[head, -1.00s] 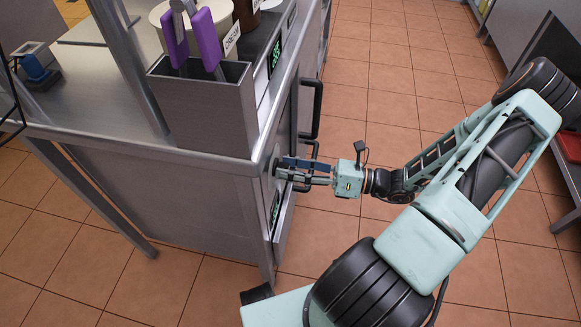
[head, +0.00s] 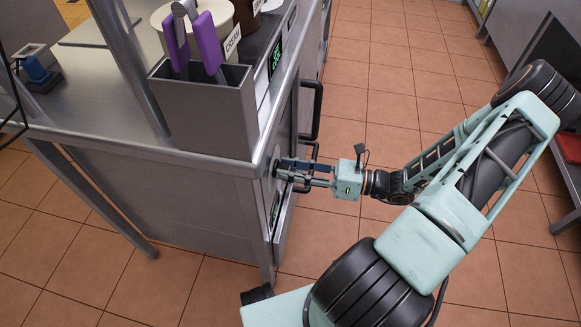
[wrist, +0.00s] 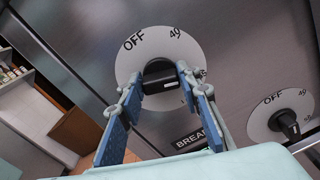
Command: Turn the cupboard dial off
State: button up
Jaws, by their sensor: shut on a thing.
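The cupboard dial is a black knob (wrist: 159,76) on a round white plate (wrist: 143,48) marked OFF and 40, with a label partly reading "BREA" below it in the wrist view. My gripper (wrist: 163,84) is shut on the knob, one blue finger on each side of it. In the head view my gripper (head: 283,168) reaches the front of the steel cupboard (head: 180,190) at its near corner, and the dial there is mostly hidden by the fingers.
A second dial (wrist: 288,122) sits to the right on the same panel in the wrist view. In the head view, a steel holder (head: 203,110) with purple-handled tools stands on the counter above. Dark door handles (head: 312,110) stick out near my gripper. The tiled floor (head: 400,75) behind my arm is clear.

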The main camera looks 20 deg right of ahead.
jog(key=n, duration=2.2)
jog(key=shift+s+a+f, duration=0.1)
jog(key=shift+s+f, duration=0.1)
jog(key=shift+s, duration=0.05)
dwell(0.4)
jog(key=o, duration=1.2)
jog(key=shift+c, duration=0.2)
jog(key=v, duration=1.2)
